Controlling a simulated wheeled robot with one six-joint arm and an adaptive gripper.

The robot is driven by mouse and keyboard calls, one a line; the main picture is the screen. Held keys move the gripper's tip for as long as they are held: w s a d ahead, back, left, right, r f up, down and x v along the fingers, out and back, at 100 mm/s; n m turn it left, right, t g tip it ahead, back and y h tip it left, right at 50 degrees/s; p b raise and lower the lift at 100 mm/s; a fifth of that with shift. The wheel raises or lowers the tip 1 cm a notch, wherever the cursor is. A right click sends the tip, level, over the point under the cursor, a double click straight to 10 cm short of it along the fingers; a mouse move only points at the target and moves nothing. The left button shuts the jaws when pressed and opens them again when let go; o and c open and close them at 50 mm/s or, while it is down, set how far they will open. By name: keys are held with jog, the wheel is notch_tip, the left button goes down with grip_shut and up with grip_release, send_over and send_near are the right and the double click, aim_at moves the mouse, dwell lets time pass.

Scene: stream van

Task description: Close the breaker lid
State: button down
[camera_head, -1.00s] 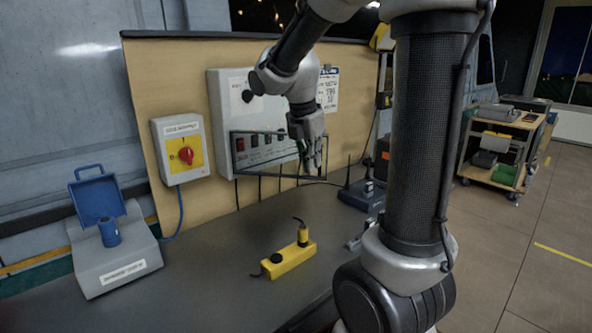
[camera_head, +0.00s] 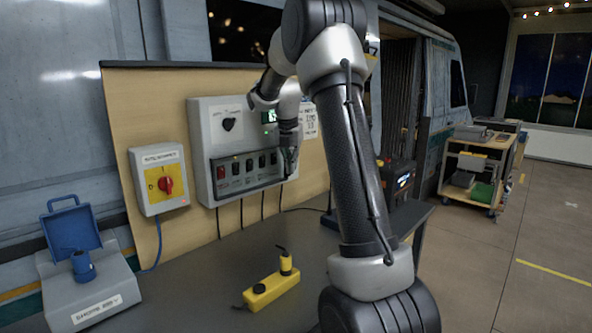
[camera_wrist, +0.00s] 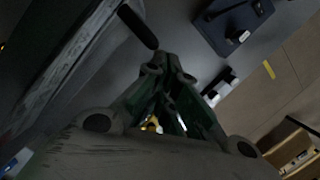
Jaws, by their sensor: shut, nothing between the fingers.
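The grey breaker box (camera_head: 203,120) is mounted on the tan board. Its dark-framed clear lid (camera_head: 247,184) lies over the row of breaker switches and looks flush, or nearly flush, with the box front. A small gap cannot be ruled out. My gripper (camera_head: 289,168) is at the right end of the lid, fingers pointing down, close to or touching it. In the wrist view my gripper (camera_wrist: 168,68) has its fingertips together with nothing between them. A grey edge runs along the left of that view, too dark to identify surely.
A red rotary switch box (camera_head: 160,184) is left of the breaker box. A blue-lidded unit (camera_head: 90,290) and a yellow pendant (camera_head: 270,290) rest on the grey bench (camera_head: 200,300). A dark device (camera_wrist: 232,22) shows in the wrist view. A cart (camera_head: 478,170) stands at right.

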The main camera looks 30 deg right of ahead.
jog(key=shift+w+d, duration=0.1)
jog(key=shift+w, duration=1.05)
